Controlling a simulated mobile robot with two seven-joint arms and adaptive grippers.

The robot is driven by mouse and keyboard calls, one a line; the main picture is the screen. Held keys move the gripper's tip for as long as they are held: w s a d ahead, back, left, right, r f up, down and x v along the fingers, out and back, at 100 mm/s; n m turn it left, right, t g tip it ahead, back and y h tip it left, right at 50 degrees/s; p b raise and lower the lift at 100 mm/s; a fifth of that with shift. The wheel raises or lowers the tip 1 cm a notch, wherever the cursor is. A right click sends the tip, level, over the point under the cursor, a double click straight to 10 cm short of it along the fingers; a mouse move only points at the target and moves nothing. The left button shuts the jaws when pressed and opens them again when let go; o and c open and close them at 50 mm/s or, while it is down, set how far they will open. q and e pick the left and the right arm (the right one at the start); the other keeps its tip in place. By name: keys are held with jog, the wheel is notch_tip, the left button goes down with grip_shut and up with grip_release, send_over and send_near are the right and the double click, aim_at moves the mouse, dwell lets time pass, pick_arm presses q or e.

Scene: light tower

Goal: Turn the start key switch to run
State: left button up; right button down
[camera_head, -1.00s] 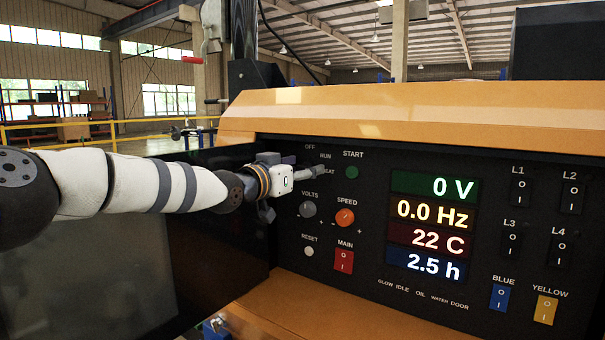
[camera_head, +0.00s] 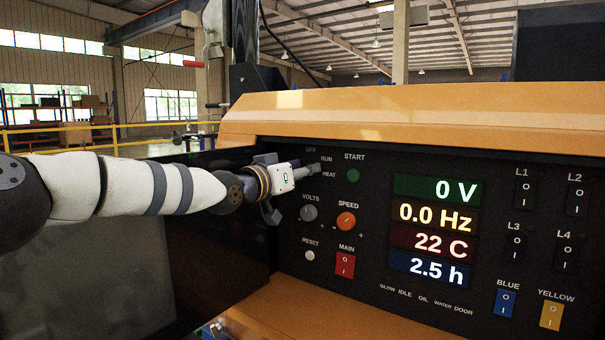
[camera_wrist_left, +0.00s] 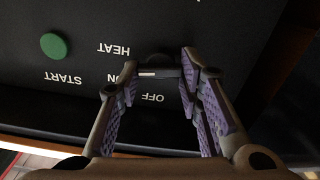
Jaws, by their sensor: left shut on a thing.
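The start key switch (camera_wrist_left: 160,66) is a dark knob at the upper left of the black control panel, with OFF, RUN and HEAT labels around it. In the left wrist view it sits between my left fingertips, and a short white mark shows on its side toward the partly hidden RUN label. My left gripper (camera_wrist_left: 159,72) is shut on the switch, one finger on each side. In the head view my left gripper (camera_head: 309,169) reaches the panel from the left and hides most of the switch. My right gripper is not in view.
The green START button (camera_head: 353,172) is right of the switch. The VOLTS knob (camera_head: 308,212) and orange SPEED knob (camera_head: 346,221) sit below. The dark open door panel (camera_head: 215,225) stands left of the control panel, under my arm. The orange hood (camera_head: 400,115) overhangs above.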

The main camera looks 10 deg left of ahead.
pick_arm(q)
jog(key=shift+f+n+b, duration=0.15)
jog(key=shift+n+b, duration=0.55)
jog(key=shift+n, duration=2.5)
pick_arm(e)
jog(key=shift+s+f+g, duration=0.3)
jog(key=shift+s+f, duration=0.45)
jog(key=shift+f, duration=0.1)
pick_arm(q)
jog(key=o, duration=1.2)
jog(key=shift+c, duration=0.2)
jog(key=shift+a, duration=0.1)
jog(key=v, duration=0.7)
jog(key=shift+s, duration=0.2)
